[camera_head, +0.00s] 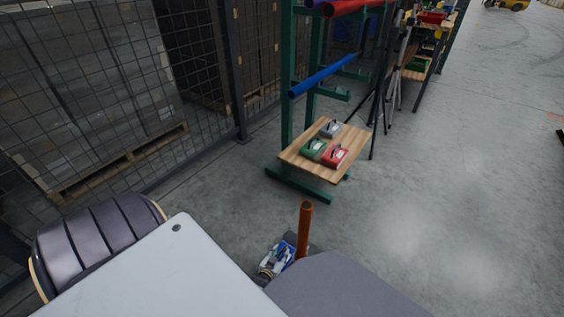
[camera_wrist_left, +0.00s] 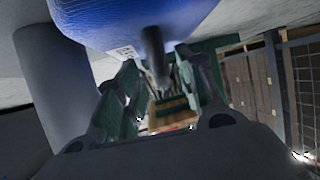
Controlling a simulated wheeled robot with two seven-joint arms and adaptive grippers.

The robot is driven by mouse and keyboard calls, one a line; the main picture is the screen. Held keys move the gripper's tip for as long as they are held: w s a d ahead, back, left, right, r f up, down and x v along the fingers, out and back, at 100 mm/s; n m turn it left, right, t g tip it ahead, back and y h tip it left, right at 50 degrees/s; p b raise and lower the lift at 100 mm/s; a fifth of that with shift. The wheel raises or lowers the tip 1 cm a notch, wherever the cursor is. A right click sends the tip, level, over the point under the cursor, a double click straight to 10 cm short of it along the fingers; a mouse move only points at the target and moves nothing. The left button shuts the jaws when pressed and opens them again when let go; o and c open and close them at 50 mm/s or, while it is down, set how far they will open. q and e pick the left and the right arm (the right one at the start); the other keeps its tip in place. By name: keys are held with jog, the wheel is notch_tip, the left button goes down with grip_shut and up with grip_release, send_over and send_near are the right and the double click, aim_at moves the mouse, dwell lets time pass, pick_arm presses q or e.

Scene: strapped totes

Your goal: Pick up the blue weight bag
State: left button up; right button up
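The blue weight bag (camera_wrist_left: 140,18) fills the top of the left wrist view, with a white label on its face. Its dark strap handle (camera_wrist_left: 154,58) hangs between the fingers of my left gripper (camera_wrist_left: 158,75). The fingers look spread, with a gap on each side of the handle. In the head view my left gripper (camera_head: 273,262) is low at the bottom centre, beside a small blue patch of the bag (camera_head: 287,249). The rest of the bag is hidden there. My right gripper is not in view.
A wooden shelf (camera_head: 298,153) on a green rack holds a grey bag (camera_head: 331,129), a green bag (camera_head: 312,149) and a red bag (camera_head: 335,156). An upright orange post (camera_head: 304,230) stands close to my left gripper.

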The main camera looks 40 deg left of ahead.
pick_arm(q)
jog(key=shift+c, duration=0.3)
grip_shut()
dwell(0.4)
